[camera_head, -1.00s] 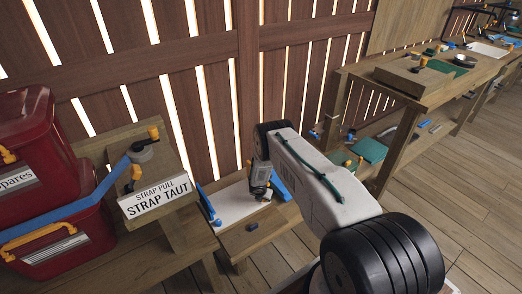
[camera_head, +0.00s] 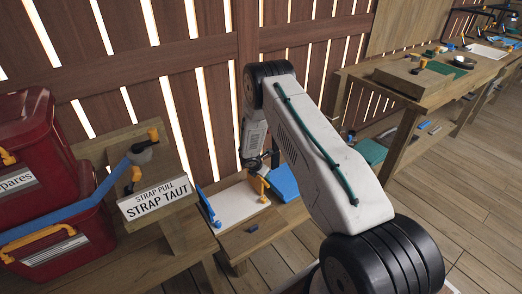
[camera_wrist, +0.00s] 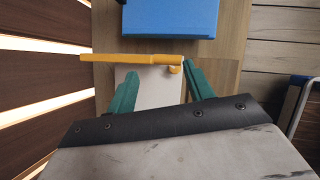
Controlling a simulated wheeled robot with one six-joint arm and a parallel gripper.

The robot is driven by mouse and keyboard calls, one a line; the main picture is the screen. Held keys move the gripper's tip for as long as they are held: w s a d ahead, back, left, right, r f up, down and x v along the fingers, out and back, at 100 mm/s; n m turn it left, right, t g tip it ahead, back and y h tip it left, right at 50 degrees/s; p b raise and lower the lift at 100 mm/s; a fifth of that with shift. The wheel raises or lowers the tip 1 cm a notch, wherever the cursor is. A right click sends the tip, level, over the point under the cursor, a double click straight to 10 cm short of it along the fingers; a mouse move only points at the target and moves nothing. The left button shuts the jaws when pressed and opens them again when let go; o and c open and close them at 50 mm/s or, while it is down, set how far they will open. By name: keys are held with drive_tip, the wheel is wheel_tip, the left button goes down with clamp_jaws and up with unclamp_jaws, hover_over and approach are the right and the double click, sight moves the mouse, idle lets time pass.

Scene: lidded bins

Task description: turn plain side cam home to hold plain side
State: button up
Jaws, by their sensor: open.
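In the wrist view, a yellow bar-shaped lever (camera_wrist: 140,59) lies across the view just past my fingertips, with a small rounded knob under its right part. I take it to be the cam; no label on it is readable. In the head view an orange-yellow piece (camera_head: 263,188), likely the same lever, stands at the white panel (camera_head: 236,203). My gripper (camera_wrist: 161,70) is open, its two green fingers apart with nothing between them but the pale panel beyond. In the head view it hangs above the panel. Whether a finger touches the lever cannot be told.
A blue block (camera_head: 284,182) is right of the panel and a blue piece (camera_head: 208,208) left. A wooden workbench (camera_head: 420,85) stands at right.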

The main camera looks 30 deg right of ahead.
wheel_tip(320, 180, up, 14)
drive_tip(key=m+h, duration=0.1)
drive_tip(key=m, duration=0.2)
drive_tip(key=shift+w+m, duration=0.3)
drive_tip(key=shift+w, duration=0.1)
